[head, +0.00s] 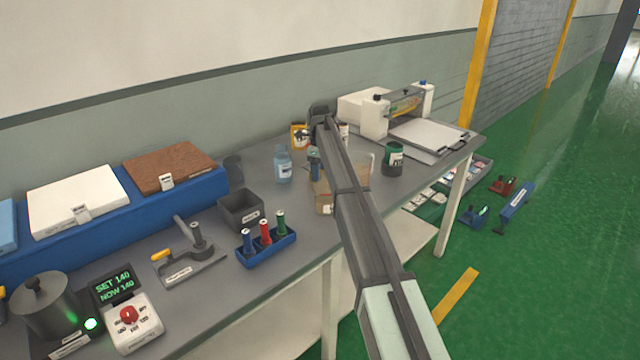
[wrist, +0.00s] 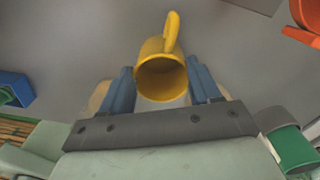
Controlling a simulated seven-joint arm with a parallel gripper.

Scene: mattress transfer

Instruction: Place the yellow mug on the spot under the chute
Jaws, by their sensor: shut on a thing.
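The yellow mug (wrist: 160,78) is between the two blue fingers of my gripper (wrist: 159,66) in the wrist view. The gripper is shut on it. The mug's open mouth faces the camera and its handle points to the top of the picture. In the head view my arm reaches over the far half of the bench, and its links hide most of the gripper and the held mug. I cannot make out a chute or the spot under it in either view.
On the grey bench (head: 345,135) stand a glass jar (head: 283,165), a dark green can (head: 393,158) and a white roller machine (head: 373,116).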

